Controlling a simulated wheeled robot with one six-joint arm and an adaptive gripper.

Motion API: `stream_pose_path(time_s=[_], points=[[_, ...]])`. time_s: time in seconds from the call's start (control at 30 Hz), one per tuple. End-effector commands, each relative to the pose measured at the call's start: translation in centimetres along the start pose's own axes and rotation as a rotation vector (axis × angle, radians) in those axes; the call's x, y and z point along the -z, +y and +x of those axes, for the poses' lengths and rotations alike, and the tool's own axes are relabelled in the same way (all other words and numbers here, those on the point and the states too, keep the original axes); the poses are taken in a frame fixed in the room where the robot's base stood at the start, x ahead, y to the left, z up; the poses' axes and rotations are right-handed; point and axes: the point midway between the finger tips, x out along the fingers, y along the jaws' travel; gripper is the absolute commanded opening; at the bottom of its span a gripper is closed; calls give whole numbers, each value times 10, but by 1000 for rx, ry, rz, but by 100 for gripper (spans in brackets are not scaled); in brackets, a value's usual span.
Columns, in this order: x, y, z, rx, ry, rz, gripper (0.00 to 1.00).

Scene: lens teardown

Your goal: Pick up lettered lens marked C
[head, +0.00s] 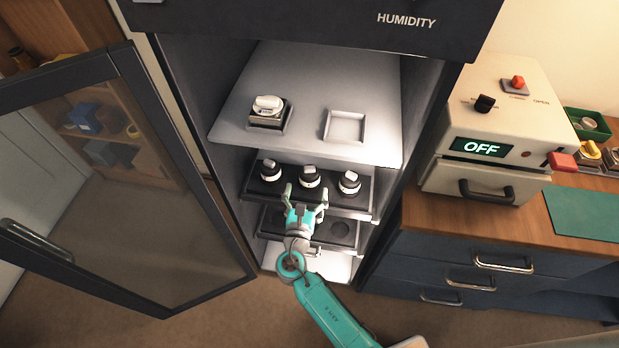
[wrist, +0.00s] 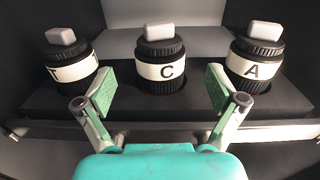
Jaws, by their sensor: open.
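The lens marked C (wrist: 163,72) stands upright in the middle of a row of three on a dark rack. It is black with a white lettered band and a pale grey block on top. In the head view it is the middle lens (head: 309,178). My gripper (wrist: 160,92) is open, its two green-padded fingers in front of the lens and to either side of it, with nothing between them. In the head view my gripper (head: 306,192) is at the front of the rack.
Lens A (wrist: 255,62) stands close on the right, and a lens with a partly visible letter (wrist: 70,65) on the left. A shelf (head: 310,90) lies above. The cabinet's glass door (head: 150,190) stands open at left; drawers (head: 490,265) are at right.

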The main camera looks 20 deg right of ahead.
Motion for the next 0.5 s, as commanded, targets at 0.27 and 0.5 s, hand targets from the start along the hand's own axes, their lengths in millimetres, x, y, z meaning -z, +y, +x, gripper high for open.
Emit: stream_pose_path(time_s=[0.27, 0.5], points=[[-2, 0, 32, 4, 0, 1, 95], [-1, 0, 50, 0, 1, 0, 95]])
